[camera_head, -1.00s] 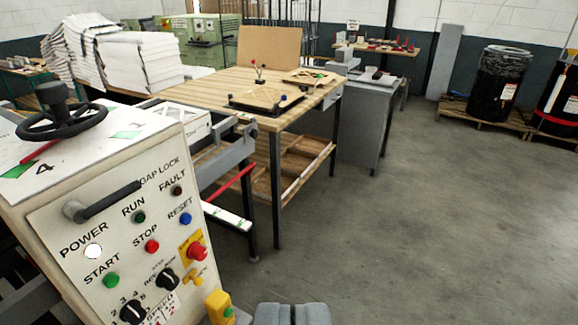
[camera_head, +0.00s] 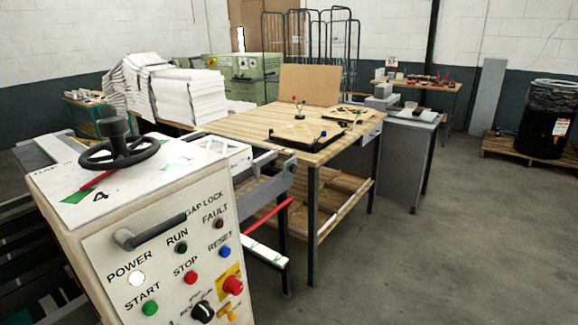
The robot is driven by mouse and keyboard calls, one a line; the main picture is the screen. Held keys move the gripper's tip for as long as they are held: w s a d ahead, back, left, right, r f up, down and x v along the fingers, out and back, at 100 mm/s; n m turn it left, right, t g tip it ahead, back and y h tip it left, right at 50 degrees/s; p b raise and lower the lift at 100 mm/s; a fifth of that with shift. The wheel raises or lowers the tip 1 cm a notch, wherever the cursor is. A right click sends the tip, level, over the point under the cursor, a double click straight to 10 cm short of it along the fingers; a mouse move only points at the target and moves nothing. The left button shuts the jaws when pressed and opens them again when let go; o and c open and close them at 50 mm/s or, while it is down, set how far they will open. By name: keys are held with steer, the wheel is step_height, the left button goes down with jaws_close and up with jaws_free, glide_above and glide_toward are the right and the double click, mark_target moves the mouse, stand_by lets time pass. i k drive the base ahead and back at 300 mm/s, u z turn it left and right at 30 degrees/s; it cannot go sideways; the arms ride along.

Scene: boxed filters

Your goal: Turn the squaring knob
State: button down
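No knob in view is labelled as the squaring knob, so I cannot tell which it is. A dark tray-like jig (camera_head: 303,138) lies on the wooden workbench (camera_head: 240,122). On the near-left control panel (camera_head: 150,255), a black rotary knob (camera_head: 202,312) shows near the bottom edge. A black handwheel (camera_head: 120,150) sits on top of that cabinet. My gripper is out of view.
White paper stacks (camera_head: 190,95) stand behind the cabinet. A red bar (camera_head: 270,213) and metal rails stick out between cabinet and bench. A grey cabinet (camera_head: 405,160) stands right of the bench. A black drum (camera_head: 547,118) is on a pallet at right. The floor (camera_head: 470,260) at front right is clear.

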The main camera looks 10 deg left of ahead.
mark_target(293, 169)
steer(key=z, duration=0.3)
steer(key=i, duration=3.3)
steer(key=u, duration=0.1)
